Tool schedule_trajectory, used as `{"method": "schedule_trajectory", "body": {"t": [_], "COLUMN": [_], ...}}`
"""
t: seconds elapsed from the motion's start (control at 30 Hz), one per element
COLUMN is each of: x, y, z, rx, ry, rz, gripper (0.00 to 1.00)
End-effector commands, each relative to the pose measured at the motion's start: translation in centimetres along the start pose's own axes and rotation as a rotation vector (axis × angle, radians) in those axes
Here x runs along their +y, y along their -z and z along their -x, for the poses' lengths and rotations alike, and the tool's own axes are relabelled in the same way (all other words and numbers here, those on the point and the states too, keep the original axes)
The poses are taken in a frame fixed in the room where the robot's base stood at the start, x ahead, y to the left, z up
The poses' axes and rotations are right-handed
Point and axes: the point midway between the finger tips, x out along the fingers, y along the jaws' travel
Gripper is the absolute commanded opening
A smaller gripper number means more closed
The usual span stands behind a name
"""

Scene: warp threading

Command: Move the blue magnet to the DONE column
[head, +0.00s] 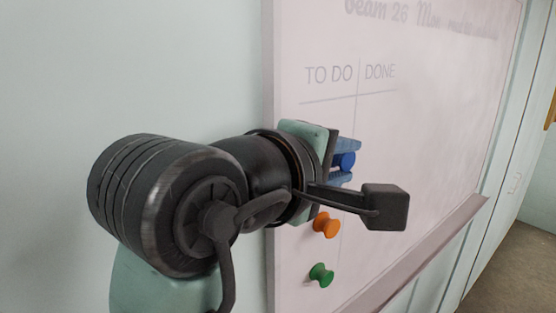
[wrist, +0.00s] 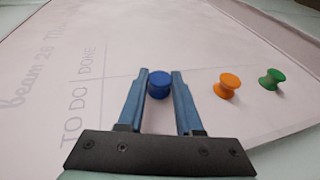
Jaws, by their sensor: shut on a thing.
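The whiteboard (head: 425,130) has handwritten TO DO (head: 329,75) and DONE (head: 380,71) headings, split by a thin vertical line. The blue magnet (head: 345,160) is below the headings, close to that line. In the wrist view the blue magnet (wrist: 159,86) sits between the two blue fingertips of my gripper (wrist: 160,76). My gripper is shut on it, at the board. I cannot tell whether the magnet touches the board. My wrist hides part of the TO DO column in the head view.
An orange magnet (head: 326,225) and a green magnet (head: 321,275) are on the TO DO side, below the blue one; the wrist view shows them to the right. The DONE side looks free of magnets. A ledge (head: 430,250) runs along the board's bottom.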

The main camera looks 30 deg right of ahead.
Motion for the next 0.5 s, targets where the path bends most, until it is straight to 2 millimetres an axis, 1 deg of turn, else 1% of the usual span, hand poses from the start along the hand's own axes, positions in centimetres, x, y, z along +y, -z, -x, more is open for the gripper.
{"method": "schedule_trajectory", "body": {"t": [0.5], "x": [0.5], "y": [-0.6], "z": [-2.0], "rx": [-0.002], "ry": [0.001], "rz": [0.001], "gripper": [0.0]}}
